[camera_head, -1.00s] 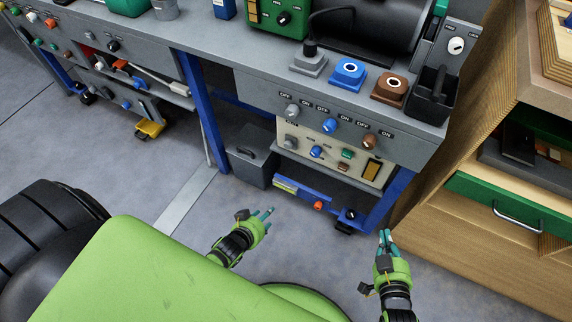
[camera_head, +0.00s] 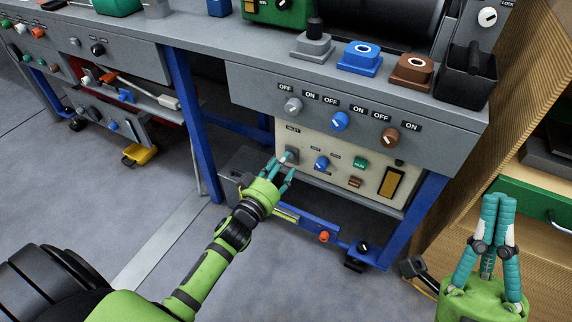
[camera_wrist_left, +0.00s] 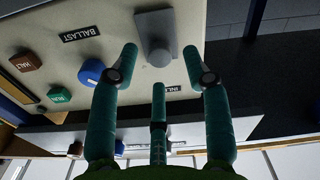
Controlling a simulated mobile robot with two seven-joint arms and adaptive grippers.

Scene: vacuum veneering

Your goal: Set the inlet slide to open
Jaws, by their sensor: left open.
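The inlet slide is a small grey block with a round knob (camera_head: 291,156) under the INLET label on the cream panel (camera_head: 312,146). In the left wrist view the grey block (camera_wrist_left: 155,32) is close in front of the fingers. My left gripper (camera_head: 284,168) is open, with its teal fingers at the slide's lower side. In the wrist view (camera_wrist_left: 160,62) two fingertips lie either side of the knob and the third lies on its other side; contact cannot be told. My right gripper (camera_head: 498,198) is raised at the right, away from the panel, its fingertips close together.
A blue BALLAST knob (camera_head: 321,163), green button (camera_head: 360,163) and brown button (camera_head: 355,182) sit beside the slide. Grey, blue and brown (camera_head: 390,138) rotary knobs are on the fascia above. A blue table leg (camera_head: 413,218) stands right of the panel.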

